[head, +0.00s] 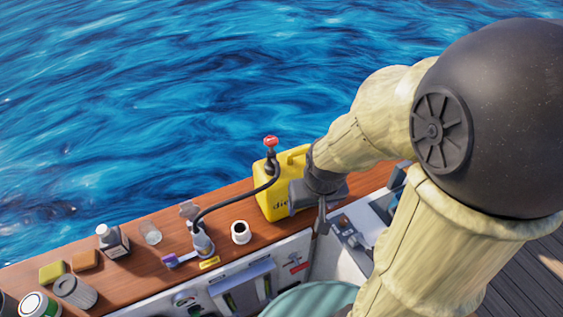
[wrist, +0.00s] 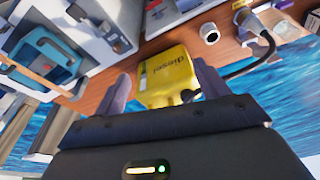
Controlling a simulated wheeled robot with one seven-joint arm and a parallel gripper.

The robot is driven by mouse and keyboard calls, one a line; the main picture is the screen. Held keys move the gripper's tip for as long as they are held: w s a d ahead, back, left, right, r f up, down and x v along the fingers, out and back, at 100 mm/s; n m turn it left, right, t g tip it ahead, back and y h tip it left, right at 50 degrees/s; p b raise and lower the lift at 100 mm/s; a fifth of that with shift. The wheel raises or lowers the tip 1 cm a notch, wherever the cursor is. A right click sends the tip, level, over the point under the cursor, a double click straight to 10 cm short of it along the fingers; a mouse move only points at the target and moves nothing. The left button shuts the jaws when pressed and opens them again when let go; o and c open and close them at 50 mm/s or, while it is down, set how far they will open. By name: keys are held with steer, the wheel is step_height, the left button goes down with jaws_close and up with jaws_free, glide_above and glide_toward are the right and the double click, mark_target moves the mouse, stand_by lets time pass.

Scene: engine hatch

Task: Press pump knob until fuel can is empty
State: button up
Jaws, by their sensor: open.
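The yellow fuel can (head: 280,190) stands on the wooden ledge, partly hidden by my arm in the head view. The red pump knob (head: 271,142) tops a dark pump fitting on the can, with a black hose (head: 236,199) leading left to a small metal filter (head: 202,243). My gripper (head: 322,215) is beside the can's right side in the head view. In the wrist view my gripper (wrist: 163,90) is open, and the can (wrist: 168,75), lettered "diesel", shows between its fingers. The pump knob is not visible in the wrist view. Whether the fingers touch the can is unclear.
A white cup (head: 240,232) stands left of the can. A glass jar (head: 150,233), a dark bottle (head: 112,240), sponges (head: 52,271) and a grey filter (head: 75,291) line the wooden ledge (head: 160,272). Water lies beyond it. A control panel sits right of my gripper.

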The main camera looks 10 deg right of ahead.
steer(key=shift+w, duration=0.15)
steer(key=c, duration=1.4)
steer(key=shift+s+a, duration=0.15)
steer(key=shift+s, duration=0.05)
jaws_close()
